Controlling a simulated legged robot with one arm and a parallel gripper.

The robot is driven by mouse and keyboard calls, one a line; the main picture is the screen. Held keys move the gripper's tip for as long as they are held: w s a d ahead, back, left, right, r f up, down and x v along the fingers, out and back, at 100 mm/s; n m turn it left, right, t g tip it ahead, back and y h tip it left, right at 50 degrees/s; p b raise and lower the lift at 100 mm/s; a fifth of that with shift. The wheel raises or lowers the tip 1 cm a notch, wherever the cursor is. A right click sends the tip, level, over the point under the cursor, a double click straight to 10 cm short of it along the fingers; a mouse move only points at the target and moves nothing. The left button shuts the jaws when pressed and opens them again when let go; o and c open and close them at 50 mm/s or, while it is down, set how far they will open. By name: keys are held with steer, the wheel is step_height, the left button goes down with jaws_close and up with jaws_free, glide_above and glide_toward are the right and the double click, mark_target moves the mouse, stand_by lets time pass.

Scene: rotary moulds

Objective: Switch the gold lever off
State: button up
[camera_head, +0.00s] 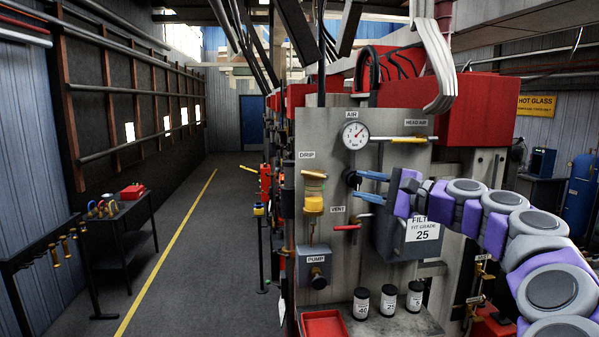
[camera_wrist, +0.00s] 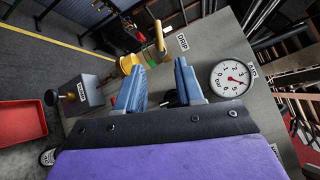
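A straight gold-yellow lever (camera_head: 408,139) lies level under the HEAD AIR label on the grey panel (camera_head: 330,130), right of the gauge. It does not show clearly in the wrist view. My gripper (camera_head: 356,184) is open and empty in front of the panel, below and left of this lever. Its blue fingers also show apart in the wrist view (camera_wrist: 160,66). A dark round knob (camera_head: 352,179) sits by the fingertips; I cannot tell whether they touch it. Left of the fingers is the DRIP oiler (camera_head: 313,203) with a yellow bowl and brass top.
The AIR gauge (camera_head: 355,135) is above my gripper. A red VENT lever (camera_head: 346,228) and the PUMP box (camera_head: 315,268) are below. Several dark jars stand on a ledge beside a red tray (camera_head: 325,324). The aisle (camera_head: 190,240) at left is clear.

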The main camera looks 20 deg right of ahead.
glide_toward(308, 175)
steer(key=x, duration=0.2)
steer(key=a+x, duration=0.1)
steer(key=x, duration=0.2)
steer(key=p+x, duration=0.1)
steer(key=x, duration=0.2)
steer(key=shift+s+a+r, duration=0.1)
steer(key=shift+s+a, duration=0.1)
steer(key=shift+a, duration=0.2)
steer(key=w+d, duration=0.2)
steer(key=w, duration=0.1)
steer(key=shift+d, duration=0.15)
steer(key=shift+w+a, duration=0.1)
steer(key=shift+a, duration=0.7)
steer(key=shift+c, duration=0.2)
steer(key=shift+a, duration=0.3)
steer(key=shift+c, duration=0.7)
steer(key=shift+a, duration=0.15)
steer(key=c, duration=0.3)
steer(key=shift+d, duration=0.35)
jaws_close()
